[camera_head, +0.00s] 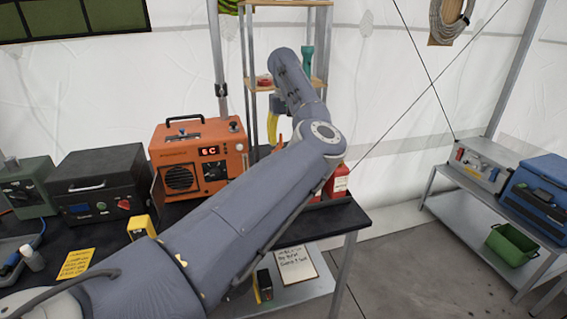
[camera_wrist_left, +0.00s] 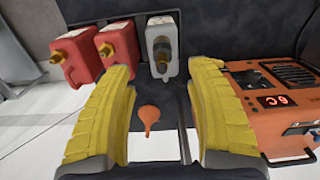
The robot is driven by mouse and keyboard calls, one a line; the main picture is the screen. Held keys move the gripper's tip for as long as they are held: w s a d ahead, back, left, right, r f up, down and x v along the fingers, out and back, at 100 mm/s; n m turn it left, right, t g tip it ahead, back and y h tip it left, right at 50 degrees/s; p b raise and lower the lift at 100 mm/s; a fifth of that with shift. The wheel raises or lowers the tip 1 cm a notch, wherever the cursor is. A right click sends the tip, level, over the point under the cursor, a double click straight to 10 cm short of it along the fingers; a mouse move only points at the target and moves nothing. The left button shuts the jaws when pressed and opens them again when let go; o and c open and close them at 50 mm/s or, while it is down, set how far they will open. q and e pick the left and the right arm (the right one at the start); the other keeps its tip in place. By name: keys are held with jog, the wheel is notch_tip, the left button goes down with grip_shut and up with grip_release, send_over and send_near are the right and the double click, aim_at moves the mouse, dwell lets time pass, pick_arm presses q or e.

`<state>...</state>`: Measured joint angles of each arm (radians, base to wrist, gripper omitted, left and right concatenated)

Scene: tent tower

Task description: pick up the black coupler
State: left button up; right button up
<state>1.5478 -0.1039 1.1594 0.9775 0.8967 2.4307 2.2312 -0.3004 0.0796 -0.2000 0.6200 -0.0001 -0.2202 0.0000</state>
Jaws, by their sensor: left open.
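I cannot make out a black coupler for certain in either view. In the left wrist view, my left gripper (camera_wrist_left: 157,80) has its two yellow fingers spread, with nothing held between them. An orange funnel (camera_wrist_left: 149,117) lies on the dark surface and shows in the gap between the fingers. A pale grey container (camera_wrist_left: 162,42) with a dark and brass-coloured fitting stands beyond the fingertips. In the head view, my left arm hides much of the bench, and a yellow finger of the left gripper (camera_head: 273,118) shows beside the shelf rack. My right gripper is in neither view.
Two red containers (camera_wrist_left: 114,42) (camera_wrist_left: 74,56) stand left of the grey one. The orange unit (camera_head: 200,155) stands close on the gripper's other side, as the left wrist view shows. A black case (camera_head: 95,187) sits on the dark bench. A side table (camera_head: 445,195) stands right across open floor.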

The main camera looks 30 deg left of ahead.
pick_arm(q)
jog(key=shift+a+f, duration=0.15)
jog(key=shift+f, duration=4.65)
jog(key=shift+c, duration=0.2)
grip_shut()
